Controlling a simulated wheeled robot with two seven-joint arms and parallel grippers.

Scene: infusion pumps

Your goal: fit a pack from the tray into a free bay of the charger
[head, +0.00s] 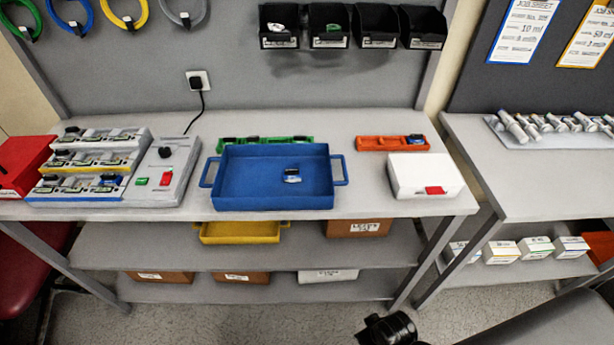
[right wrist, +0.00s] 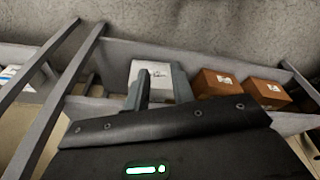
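The blue tray (head: 262,203) stands in the middle of the bench with one small pack (head: 292,175) in it, dark and blue on top with a pale side. The charger (head: 165,190) stands left of the tray, with stepped rows of bays edged grey, yellow and blue. A few bays hold dark packs (head: 108,178); others look empty, but the bays are too small to tell exactly. My right gripper (right wrist: 160,76) is open and empty, in front of the bench and away from the tray. My left gripper is out of view.
A green holder (head: 265,141) with dark packs is behind the tray. An orange holder (head: 385,143) and a white box with red latch (head: 420,172) stand right. A red box (head: 22,165) is left of the charger. Shelves below hold cartons and a yellow tray (head: 240,233).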

